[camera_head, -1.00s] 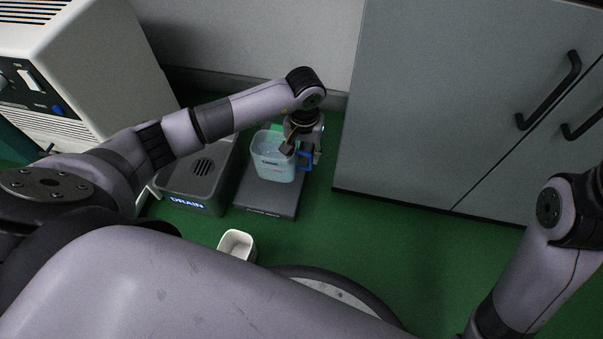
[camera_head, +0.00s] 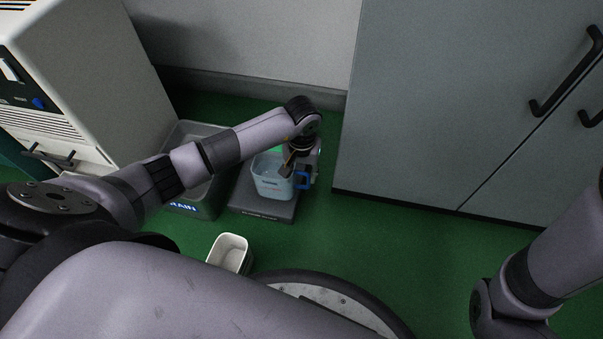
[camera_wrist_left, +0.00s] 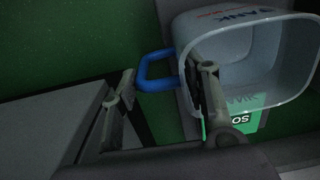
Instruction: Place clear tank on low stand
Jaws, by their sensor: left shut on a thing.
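The clear tank (camera_head: 272,178) is a pale, see-through open tub with a blue handle (camera_head: 302,180) on its right side. It is upright over the dark low stand (camera_head: 262,213); I cannot tell whether its base touches. My left gripper (camera_head: 297,170) is shut on the tank at its handle side. In the left wrist view the tank (camera_wrist_left: 270,50) is at upper right, with the handle (camera_wrist_left: 155,72) between the fingers (camera_wrist_left: 165,85) and one finger at the tank's rim. My right gripper is out of view.
A grey drain box (camera_head: 205,200) stands left of the stand, partly behind my left arm. A small white bin (camera_head: 230,253) is in front on the green floor (camera_head: 390,245). A grey cabinet (camera_head: 430,110) stands to the right, and a beige machine (camera_head: 90,80) at the left.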

